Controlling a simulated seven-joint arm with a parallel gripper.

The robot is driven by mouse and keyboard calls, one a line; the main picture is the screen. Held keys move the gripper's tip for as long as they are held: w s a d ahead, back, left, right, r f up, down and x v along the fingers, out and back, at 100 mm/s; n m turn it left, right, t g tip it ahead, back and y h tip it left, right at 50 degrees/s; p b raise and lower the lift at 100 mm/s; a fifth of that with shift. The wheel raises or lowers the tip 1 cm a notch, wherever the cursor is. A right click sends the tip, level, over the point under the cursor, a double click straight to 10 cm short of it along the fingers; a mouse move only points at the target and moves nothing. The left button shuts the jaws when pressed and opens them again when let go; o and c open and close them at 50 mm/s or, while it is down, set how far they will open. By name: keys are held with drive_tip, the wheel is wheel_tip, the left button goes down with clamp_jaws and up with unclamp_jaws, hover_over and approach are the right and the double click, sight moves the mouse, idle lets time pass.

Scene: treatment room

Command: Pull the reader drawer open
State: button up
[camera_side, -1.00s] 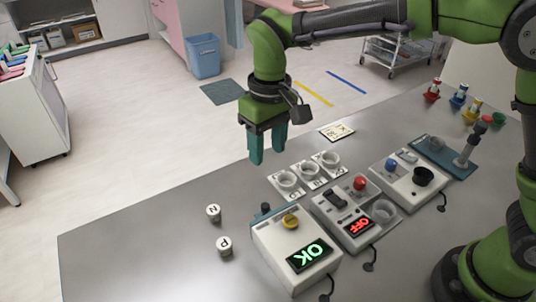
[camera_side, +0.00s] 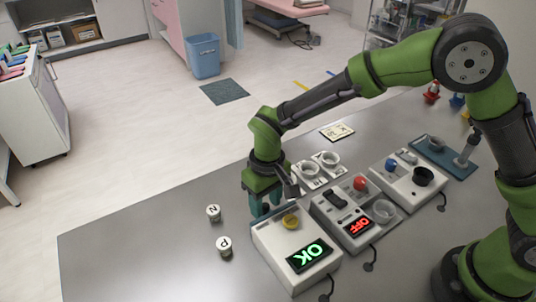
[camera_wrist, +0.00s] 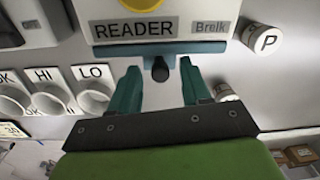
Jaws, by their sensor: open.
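My gripper (camera_wrist: 160,90) is open, with one teal finger on each side of the handle and a visible gap to each. In the side view my gripper (camera_side: 264,208) is low at the reader's back left and hides the drawer front.
Two white caps, N (camera_side: 213,212) and P (camera_side: 224,245), stand left of the reader. White cups (camera_side: 328,160) stand behind it. A device with a red "OFF" display (camera_side: 358,226) stands close to its right. The table's left part is clear.

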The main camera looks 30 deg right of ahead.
clamp_jaws()
drive_tip(key=shift+w, duration=0.1)
idle(0.3)
drive_tip(key=w, duration=0.7)
drive_tip(key=shift+r, duration=0.1)
unclamp_jaws()
